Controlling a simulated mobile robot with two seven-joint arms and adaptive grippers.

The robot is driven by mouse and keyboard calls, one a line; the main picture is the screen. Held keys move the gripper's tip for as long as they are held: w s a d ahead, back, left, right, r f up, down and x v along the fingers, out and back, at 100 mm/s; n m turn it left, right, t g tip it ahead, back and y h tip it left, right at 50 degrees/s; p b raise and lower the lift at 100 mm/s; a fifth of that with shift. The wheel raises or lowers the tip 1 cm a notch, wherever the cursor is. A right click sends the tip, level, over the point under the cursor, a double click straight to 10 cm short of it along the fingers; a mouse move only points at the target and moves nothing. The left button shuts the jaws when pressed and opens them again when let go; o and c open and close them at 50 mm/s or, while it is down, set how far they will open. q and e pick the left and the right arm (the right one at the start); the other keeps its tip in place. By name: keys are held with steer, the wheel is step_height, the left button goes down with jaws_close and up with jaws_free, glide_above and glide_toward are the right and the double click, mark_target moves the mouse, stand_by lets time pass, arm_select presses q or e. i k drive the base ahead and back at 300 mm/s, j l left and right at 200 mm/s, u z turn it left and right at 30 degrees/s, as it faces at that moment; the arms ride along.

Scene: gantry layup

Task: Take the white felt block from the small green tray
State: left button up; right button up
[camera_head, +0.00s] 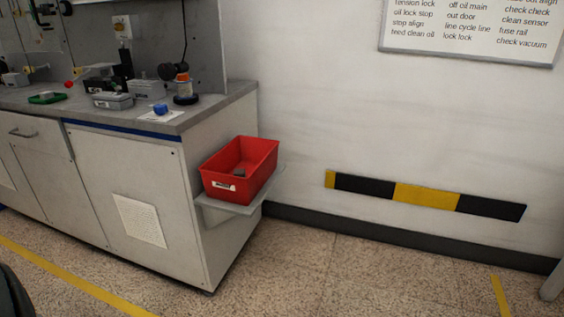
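A small green tray (46,98) lies on the grey worktop at the far left, near its front edge. It is small in the picture, and I cannot make out a white felt block in it. Neither of my grippers is in view.
The worktop (219,97) also holds a grey box (113,101), a blue object on a white sheet (160,116) and a dark stand with an orange band (184,88). A red bin (240,165) sits on a side shelf at the bench's right end. Speckled floor (300,270) in front is clear.

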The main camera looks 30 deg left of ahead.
mark_target(45, 95)
steer(key=u, duration=2.4)
steer(key=i+j, duration=0.5)
steer(key=i, duration=0.15)
steer(key=i+j, duration=0.5)
steer(key=i, duration=0.2)
